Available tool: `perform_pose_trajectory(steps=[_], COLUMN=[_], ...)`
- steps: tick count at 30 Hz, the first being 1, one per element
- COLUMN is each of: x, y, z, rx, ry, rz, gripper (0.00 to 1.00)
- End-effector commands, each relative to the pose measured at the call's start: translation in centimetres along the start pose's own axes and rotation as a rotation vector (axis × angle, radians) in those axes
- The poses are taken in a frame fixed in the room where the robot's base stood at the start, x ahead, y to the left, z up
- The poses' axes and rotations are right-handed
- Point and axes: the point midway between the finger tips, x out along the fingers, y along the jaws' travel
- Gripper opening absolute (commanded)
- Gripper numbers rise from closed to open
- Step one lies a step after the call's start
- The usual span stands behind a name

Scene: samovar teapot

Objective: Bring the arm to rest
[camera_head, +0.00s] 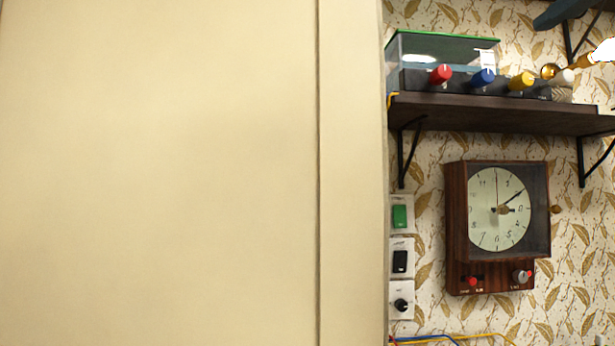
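My gripper is not seen in the head camera view, and no part of my arm can be made out with certainty. Whether the gripper is open or shut, and whether it holds anything, does not show. The samovar and teapot are not in view either.
A large cream panel (160,180) fills the left side, close to the camera. At the right, a dark shelf (490,115) holds a glass-topped box (440,50) with red, blue and yellow knobs. A wooden clock (457,215) and several switches (400,216) are on the patterned wall.

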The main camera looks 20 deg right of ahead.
Motion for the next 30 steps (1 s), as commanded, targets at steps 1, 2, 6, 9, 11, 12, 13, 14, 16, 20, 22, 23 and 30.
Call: perform_pose_trajectory(steps=[1,2,6,9,11,12,13,14,16,20,22,23,30], x=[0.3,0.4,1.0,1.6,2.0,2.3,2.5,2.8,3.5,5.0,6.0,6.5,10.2], y=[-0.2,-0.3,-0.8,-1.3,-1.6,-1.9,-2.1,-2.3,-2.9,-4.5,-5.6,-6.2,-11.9], z=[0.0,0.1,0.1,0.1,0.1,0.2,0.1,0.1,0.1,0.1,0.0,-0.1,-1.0], rx=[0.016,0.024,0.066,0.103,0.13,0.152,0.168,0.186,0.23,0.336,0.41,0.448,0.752], ry=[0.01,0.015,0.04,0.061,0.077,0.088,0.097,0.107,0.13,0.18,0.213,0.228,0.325], rz=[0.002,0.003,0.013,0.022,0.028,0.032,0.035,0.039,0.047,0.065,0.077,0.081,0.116], gripper=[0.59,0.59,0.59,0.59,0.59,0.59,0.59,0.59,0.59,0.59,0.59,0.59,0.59])
